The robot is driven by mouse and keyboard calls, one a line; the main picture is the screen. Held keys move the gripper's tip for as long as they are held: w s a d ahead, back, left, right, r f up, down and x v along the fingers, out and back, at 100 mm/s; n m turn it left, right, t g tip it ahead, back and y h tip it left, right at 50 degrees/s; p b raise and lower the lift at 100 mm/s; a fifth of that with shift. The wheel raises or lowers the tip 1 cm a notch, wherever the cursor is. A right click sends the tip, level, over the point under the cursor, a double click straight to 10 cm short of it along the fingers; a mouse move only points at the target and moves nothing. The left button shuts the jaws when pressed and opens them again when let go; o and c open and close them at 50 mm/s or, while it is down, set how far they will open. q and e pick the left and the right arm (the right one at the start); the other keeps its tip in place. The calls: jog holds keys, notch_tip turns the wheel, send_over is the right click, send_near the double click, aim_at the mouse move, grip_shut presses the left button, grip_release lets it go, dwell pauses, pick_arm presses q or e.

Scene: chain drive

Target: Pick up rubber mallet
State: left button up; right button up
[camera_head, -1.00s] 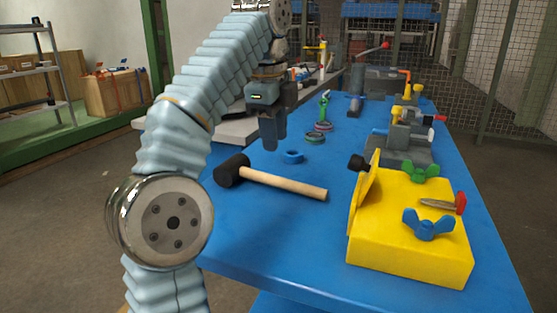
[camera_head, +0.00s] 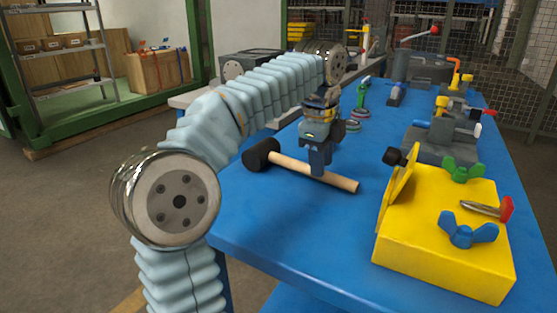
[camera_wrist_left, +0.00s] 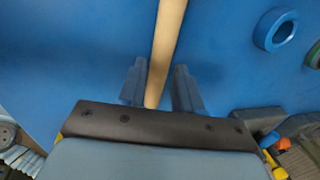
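The rubber mallet lies on the blue table, with its black head (camera_head: 262,155) to the left and its wooden handle (camera_head: 341,181) pointing right and toward the front. My left gripper (camera_head: 319,168) points down at the handle, around its middle. In the left wrist view the handle (camera_wrist_left: 165,45) runs between the two fingers of my left gripper (camera_wrist_left: 160,88). A gap shows between the handle and the right finger, so the fingers are open. The mallet head is outside the left wrist view. My right gripper is not in view.
A yellow block (camera_head: 445,238) with wing nuts stands to the right of the mallet. A blue ring (camera_wrist_left: 275,29) lies near the handle. Grey vises (camera_head: 445,140) stand farther back. The table's front left is clear.

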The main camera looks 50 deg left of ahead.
pick_arm(q)
jog(key=shift+w+f, duration=0.15)
jog(key=shift+f, duration=0.55)
jog(key=shift+w+f, duration=0.15)
jog(key=shift+f, duration=0.55)
grip_shut()
jog(key=shift+r, duration=0.15)
